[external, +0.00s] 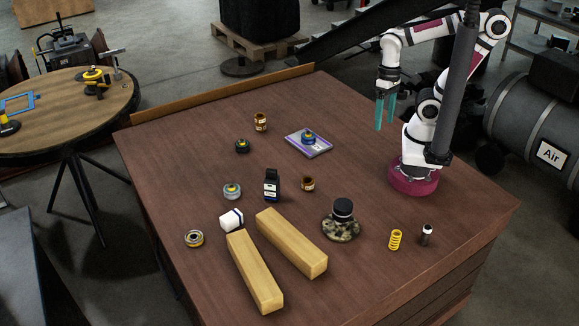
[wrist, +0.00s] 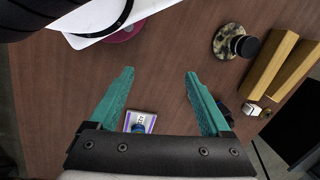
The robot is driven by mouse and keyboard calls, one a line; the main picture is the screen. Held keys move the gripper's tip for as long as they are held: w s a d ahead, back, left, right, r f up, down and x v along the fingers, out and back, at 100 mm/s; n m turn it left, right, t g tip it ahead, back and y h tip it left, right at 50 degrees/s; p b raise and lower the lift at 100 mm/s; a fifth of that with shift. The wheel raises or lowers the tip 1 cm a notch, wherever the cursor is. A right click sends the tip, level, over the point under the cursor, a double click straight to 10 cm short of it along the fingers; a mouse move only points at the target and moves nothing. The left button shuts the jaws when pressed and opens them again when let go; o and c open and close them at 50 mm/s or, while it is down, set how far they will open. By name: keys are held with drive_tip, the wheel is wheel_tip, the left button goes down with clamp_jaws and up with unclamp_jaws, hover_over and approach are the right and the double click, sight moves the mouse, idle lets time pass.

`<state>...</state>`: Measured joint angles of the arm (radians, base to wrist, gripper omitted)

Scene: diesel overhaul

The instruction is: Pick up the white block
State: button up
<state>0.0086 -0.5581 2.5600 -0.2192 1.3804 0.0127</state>
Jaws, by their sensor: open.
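The white block (external: 231,220) lies on the brown table, left of centre toward the front, by the end of a wooden beam. It has a dark band or edge. In the wrist view, a small white piece that looks like it (wrist: 253,110) shows at the right, beyond the right finger. My gripper (external: 384,115) has teal fingers pointing down, raised above the table at the back right, far from the block. In the wrist view my gripper (wrist: 160,72) is open with nothing between its fingers.
Two wooden beams (external: 255,272) (external: 291,243) lie in front and right of the block. A dark bottle (external: 271,186), a grey-blue ring part (external: 232,190) and a bearing (external: 194,239) are near it. A black-capped round part (external: 342,220) stands further right.

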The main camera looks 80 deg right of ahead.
drive_tip(key=shift+o, duration=1.4)
drive_tip(key=w+r+h, duration=0.3)
drive_tip(key=w, duration=0.8)
drive_tip(key=w+a+f+t+h, duration=0.15)
drive_tip(key=w+a+h, duration=0.25)
drive_tip(key=w+a, duration=0.8)
drive_tip(key=w+a+f+t+h, duration=0.1)
drive_tip(key=w+a+f+t, duration=0.1)
drive_tip(key=w+a+f, duration=0.25)
drive_tip(key=m+t, duration=0.1)
drive_tip(key=t, duration=0.6)
approach(231, 216)
drive_tip(key=shift+h, duration=0.3)
drive_tip(key=x, duration=0.8)
drive_tip(key=shift+w+f, duration=0.25)
drive_tip(key=shift+f, duration=0.05)
